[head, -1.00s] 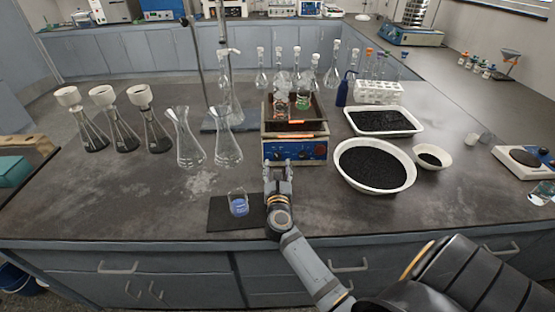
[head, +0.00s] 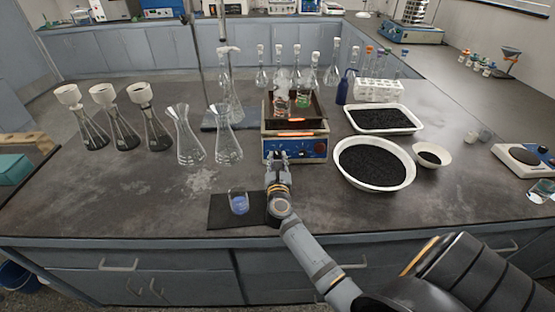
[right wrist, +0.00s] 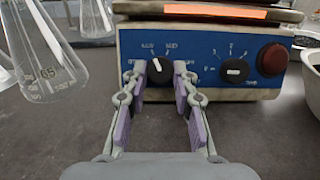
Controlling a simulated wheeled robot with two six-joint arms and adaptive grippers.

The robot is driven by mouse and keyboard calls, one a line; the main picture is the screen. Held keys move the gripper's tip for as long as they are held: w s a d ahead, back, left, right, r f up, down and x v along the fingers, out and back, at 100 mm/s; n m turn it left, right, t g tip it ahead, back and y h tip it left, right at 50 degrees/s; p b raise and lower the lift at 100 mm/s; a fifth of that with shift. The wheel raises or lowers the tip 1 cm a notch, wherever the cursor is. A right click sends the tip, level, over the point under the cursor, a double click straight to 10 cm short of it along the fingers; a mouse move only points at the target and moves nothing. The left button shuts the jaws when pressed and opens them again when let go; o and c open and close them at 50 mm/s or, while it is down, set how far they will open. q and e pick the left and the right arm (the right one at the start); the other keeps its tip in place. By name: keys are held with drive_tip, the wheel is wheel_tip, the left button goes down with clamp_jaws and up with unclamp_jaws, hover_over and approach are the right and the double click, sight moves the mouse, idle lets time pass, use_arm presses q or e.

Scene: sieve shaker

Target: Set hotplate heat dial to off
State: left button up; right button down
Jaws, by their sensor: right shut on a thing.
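The hotplate (head: 296,143) has a blue front panel and stands mid-bench. In the right wrist view its panel (right wrist: 205,82) carries a black left dial (right wrist: 158,70) with a white pointer line tilted up and slightly left. A second black dial (right wrist: 234,71) and a red button (right wrist: 272,58) sit to its right. The printed labels are too small to read surely. My right gripper (head: 278,155) is at the panel's left part; in the wrist view its purple-padded fingers (right wrist: 159,74) are shut on the left dial, one on each side. My left gripper is not in view.
Glassware (head: 282,100) stands on the hotplate, above a glowing orange strip (head: 295,134). Flasks (head: 227,145) stand close on the left, a dish of black grains (head: 374,187) on the right. A beaker of blue liquid (head: 238,203) sits on a dark mat near the gripper.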

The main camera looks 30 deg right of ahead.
drive_tip(key=shift+r+n+t+y+p, duration=0.2)
drive_tip(key=shift+n+t+y+p, duration=0.15)
drive_tip(key=shift+n+p, duration=0.75)
drive_tip(key=n+y+p, duration=0.1)
drive_tip(key=n+p, duration=0.1)
drive_tip(key=n+y+p, duration=0.1)
drive_tip(key=n+p, duration=0.1)
drive_tip(key=n, duration=0.1)
drive_tip(key=n+y+p, duration=0.1)
drive_tip(key=n+p, duration=0.1)
drive_tip(key=shift+s+d+r+t, duration=0.15)
drive_tip(key=shift+d+t, duration=0.15)
drive_tip(key=shift+t, duration=0.05)
drive_tip(key=shift+d+n+y+p, duration=0.1)
drive_tip(key=shift+n+y+p, duration=0.65)
drive_tip(key=shift+n+p, duration=0.8)
drive_tip(key=shift+f+n, duration=0.2)
drive_tip(key=shift+n, duration=0.05)
drive_tip(key=c, duration=1.1)
unclamp_jaws()
drive_tip(key=shift+o, duration=0.2)
drive_tip(key=shift+s, duration=0.1)
